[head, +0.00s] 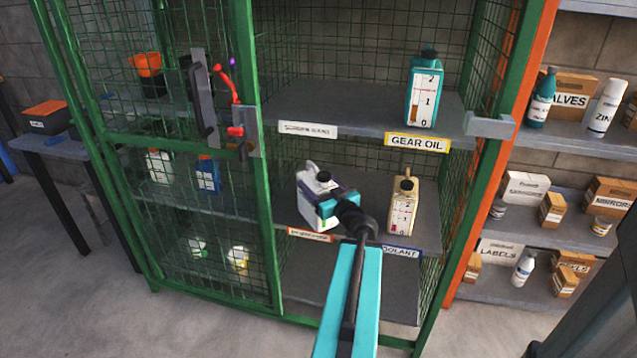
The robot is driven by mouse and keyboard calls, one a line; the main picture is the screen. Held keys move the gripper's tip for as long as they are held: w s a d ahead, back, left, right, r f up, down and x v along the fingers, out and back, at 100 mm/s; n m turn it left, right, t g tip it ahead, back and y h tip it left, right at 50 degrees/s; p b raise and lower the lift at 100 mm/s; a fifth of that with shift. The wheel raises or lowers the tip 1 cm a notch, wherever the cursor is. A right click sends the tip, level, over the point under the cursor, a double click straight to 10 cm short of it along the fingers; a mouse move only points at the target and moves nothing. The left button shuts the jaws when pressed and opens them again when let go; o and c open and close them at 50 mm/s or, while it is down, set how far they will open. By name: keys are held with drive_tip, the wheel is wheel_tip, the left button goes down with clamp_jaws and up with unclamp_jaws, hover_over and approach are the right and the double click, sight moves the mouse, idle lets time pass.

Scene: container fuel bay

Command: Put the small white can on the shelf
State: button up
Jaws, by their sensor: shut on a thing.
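The small white can (311,208), with a dark cap, is at the left of the middle shelf (345,222) inside the green cage. It looks slightly tilted. My gripper (327,205) is shut on the can from the front right and hides part of it. I cannot tell whether the can's base touches the shelf. An orange-edged label (309,235) is on the shelf edge just below the can.
A beige can (403,207) stands close on the right, above the COOLANT label (402,251). A teal-and-white bottle (424,95) stands on the upper shelf (370,115) above. The mesh door (190,170) is at the left. The cage post (490,180) bounds the right.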

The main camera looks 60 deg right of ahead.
drive_tip(key=shift+d+f+b, duration=0.1)
drive_tip(key=shift+b, duration=0.8)
drive_tip(key=w+d+b, duration=0.4)
drive_tip(key=w+d, duration=0.1)
drive_tip(key=d, duration=0.4)
drive_tip(key=shift+w+f+b, duration=0.3)
drive_tip(key=shift+b, duration=0.05)
drive_tip(key=shift+f+b, duration=0.3)
drive_tip(key=shift+f, duration=1.6)
drive_tip(key=o, duration=2.1)
